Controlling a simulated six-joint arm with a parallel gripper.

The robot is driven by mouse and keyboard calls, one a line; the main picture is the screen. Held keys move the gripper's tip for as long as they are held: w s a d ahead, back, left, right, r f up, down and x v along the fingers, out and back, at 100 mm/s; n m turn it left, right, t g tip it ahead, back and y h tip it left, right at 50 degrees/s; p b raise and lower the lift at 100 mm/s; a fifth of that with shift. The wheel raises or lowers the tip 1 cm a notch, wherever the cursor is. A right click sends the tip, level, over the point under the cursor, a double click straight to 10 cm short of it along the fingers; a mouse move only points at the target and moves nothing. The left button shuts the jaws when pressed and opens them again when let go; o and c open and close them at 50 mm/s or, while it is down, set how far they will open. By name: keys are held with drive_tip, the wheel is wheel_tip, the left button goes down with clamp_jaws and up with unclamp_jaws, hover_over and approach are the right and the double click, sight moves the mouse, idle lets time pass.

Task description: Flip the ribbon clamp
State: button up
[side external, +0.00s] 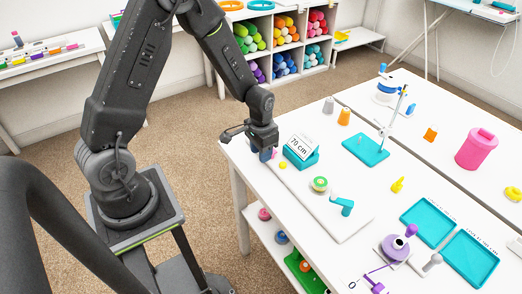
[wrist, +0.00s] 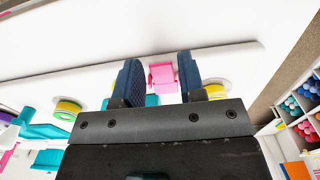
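In the wrist view, the two dark blue fingers of my gripper (wrist: 158,60) stand apart. A small pink piece (wrist: 162,76) with teal parts below it shows between them; white gaps show beside it, and contact is unclear. In the side view, my gripper (side external: 266,155) points down at the near-left table corner, beside the teal "70 cm" display (side external: 301,152); the pink piece is hidden there. A teal lever-like piece (side external: 342,206) lies farther along a white board. I cannot tell for sure which piece is the ribbon clamp.
A green-and-yellow roll (side external: 320,184) and a small yellow piece (side external: 283,165) are along the white board (side external: 345,230). A teal stand (side external: 366,150), orange and grey cones and teal trays (side external: 428,222) stand beyond. The table edge is close on the left.

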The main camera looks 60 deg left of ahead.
drive_tip(key=c, duration=0.6)
drive_tip(key=shift+w+r+g, duration=0.15)
drive_tip(key=shift+g, duration=0.5)
drive_tip(key=shift+w+r+g, duration=0.1)
drive_tip(key=shift+g, duration=0.55)
drive_tip(key=o, duration=0.9)
drive_tip(key=shift+r, duration=0.1)
drive_tip(key=v, duration=1.3)
drive_tip(key=shift+r, duration=0.35)
